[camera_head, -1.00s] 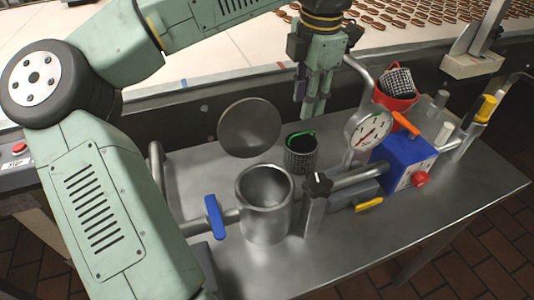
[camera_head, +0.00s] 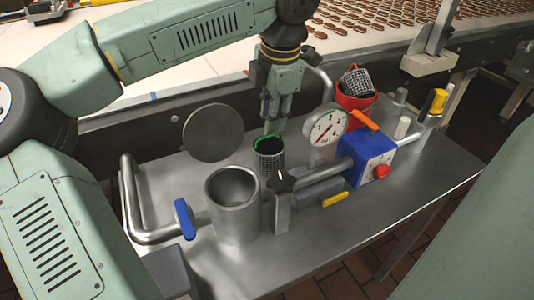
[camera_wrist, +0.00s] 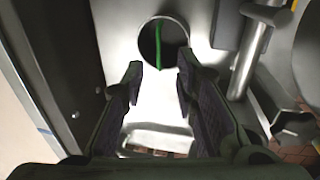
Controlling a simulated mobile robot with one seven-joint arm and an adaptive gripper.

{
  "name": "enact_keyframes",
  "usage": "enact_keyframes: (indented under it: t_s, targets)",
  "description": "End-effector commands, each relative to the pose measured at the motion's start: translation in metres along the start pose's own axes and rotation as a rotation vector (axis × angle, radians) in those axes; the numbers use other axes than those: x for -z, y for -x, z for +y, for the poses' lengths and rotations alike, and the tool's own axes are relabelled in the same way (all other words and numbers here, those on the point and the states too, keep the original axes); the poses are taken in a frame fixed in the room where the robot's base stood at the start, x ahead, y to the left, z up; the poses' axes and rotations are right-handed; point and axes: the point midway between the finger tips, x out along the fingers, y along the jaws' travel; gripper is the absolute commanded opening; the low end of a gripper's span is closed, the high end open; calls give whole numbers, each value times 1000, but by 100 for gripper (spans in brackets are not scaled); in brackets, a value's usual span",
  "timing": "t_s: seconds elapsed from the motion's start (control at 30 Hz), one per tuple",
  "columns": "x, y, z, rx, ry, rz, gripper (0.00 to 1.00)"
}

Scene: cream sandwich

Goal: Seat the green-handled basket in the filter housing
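The green-handled basket (camera_head: 269,160) is a dark mesh cup with a green handle, upright on the steel table behind the filter housing. In the wrist view its round opening (camera_wrist: 152,45) and green handle (camera_wrist: 160,42) lie ahead of my fingertips. My gripper (camera_head: 272,124) points down just above the basket. In the wrist view my gripper (camera_wrist: 160,85) has its two fingers apart with nothing between them. The filter housing (camera_head: 236,222) is an open-topped metal cylinder that looks empty. Its round lid (camera_head: 213,132) stands open behind it.
A pressure gauge (camera_head: 326,128) and pipe stand close right of the basket. A black-knobbed post (camera_head: 281,192) is beside the housing. A blue box (camera_head: 371,152) is further right. A red container (camera_head: 355,104) holds another mesh basket (camera_head: 357,84). A blue-handled valve (camera_head: 184,218) sits left.

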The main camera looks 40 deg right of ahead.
Motion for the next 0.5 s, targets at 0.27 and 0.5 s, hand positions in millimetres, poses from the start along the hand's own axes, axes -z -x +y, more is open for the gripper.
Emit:
enact_keyframes:
  t_s: [0.27, 0.5]
  targets:
    - [-3, -31, 2, 4, 0, 0, 27]
    - [-4, -58, 2, 0, 0, -1, 27]
